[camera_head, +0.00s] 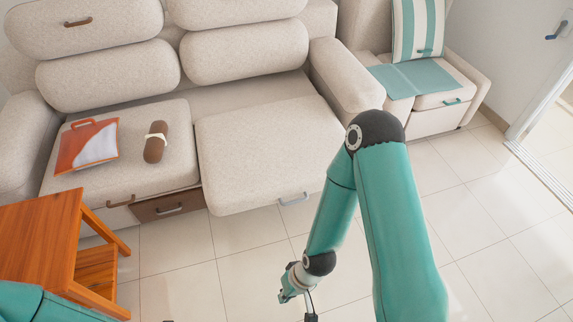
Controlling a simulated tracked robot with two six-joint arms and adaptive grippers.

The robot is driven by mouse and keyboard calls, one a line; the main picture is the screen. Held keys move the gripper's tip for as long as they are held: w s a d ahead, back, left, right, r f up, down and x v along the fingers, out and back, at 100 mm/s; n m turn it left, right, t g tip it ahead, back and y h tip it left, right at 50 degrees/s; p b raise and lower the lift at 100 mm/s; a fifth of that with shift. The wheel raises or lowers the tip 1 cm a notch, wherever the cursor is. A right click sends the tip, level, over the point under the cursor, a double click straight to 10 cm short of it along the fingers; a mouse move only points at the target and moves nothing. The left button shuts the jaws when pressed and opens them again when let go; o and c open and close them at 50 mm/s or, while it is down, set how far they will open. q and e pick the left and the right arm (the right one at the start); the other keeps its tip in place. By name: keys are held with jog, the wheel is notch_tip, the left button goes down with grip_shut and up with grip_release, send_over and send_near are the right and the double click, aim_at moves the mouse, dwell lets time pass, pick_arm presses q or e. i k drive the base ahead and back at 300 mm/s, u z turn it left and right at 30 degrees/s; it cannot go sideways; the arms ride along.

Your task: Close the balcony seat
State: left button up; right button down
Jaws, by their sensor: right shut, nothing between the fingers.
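The seat nearest the balcony door, a beige armchair section (463,82), stands at the upper right with a grey-blue mat (408,78) on it and a teal handle (452,102) at its front. The sofa's right seat (265,150) reaches further forward than the left one and has a pale grey-blue handle (293,199) on its front edge. I cannot tell for certain which is the balcony seat. My right gripper (294,296) is shut and empty, low over the floor in front of the sofa, apart from both seats. My left gripper is out of view.
The sofa's left seat (60,180) holds an orange and white folder (88,147) and a brown roll (155,142). Below it is a dark drawer (165,208). A wooden table (40,240) stands at lower left. A door frame (535,125) is at right. The tiled floor (490,230) is clear.

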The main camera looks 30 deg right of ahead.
aim_at(249, 159)
jog(key=i, duration=1)
jog(key=z, duration=0.45)
